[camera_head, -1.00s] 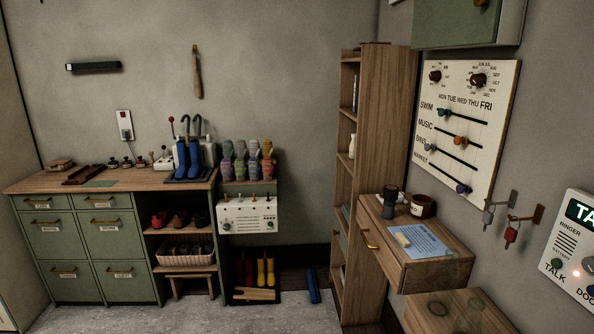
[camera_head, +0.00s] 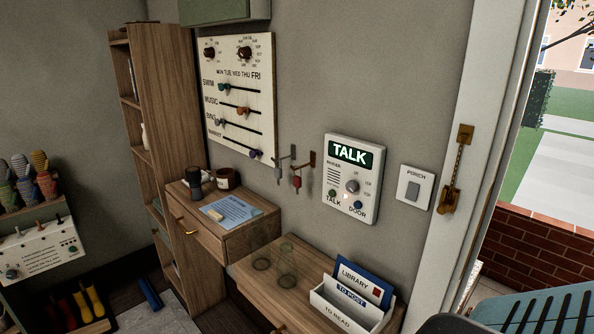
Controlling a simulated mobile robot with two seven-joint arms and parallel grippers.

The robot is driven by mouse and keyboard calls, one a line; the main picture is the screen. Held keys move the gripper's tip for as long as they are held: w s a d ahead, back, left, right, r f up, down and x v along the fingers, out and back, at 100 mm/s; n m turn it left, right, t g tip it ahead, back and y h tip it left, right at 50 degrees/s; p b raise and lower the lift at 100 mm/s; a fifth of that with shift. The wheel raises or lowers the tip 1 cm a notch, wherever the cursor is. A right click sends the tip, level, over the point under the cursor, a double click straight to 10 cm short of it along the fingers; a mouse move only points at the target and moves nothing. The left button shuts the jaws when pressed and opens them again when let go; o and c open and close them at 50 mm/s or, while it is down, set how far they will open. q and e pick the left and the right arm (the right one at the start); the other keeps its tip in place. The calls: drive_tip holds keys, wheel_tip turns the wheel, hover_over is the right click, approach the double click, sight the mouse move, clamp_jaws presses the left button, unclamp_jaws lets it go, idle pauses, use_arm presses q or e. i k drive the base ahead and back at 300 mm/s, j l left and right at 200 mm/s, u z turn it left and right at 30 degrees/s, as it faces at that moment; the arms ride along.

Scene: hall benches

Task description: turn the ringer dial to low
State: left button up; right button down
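The white intercom panel (camera_head: 350,178) hangs on the wall right of centre in the head view. Its dark screen reads TALK in lit letters. The ringer dial (camera_head: 352,186) is a round grey knob on the panel, with small markings around it too small to read surely. Neither of my grippers shows in the view.
A porch switch (camera_head: 413,189) is right of the panel, then an open doorway with a door chain (camera_head: 456,180). Keys (camera_head: 296,180) hang left. Below, a wooden shelf (camera_head: 245,271) holds glasses and a letter rack (camera_head: 345,312). A drawer unit (camera_head: 240,240) stands left.

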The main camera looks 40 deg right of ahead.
sight(351, 187)
drive_tip(key=z, duration=1.55)
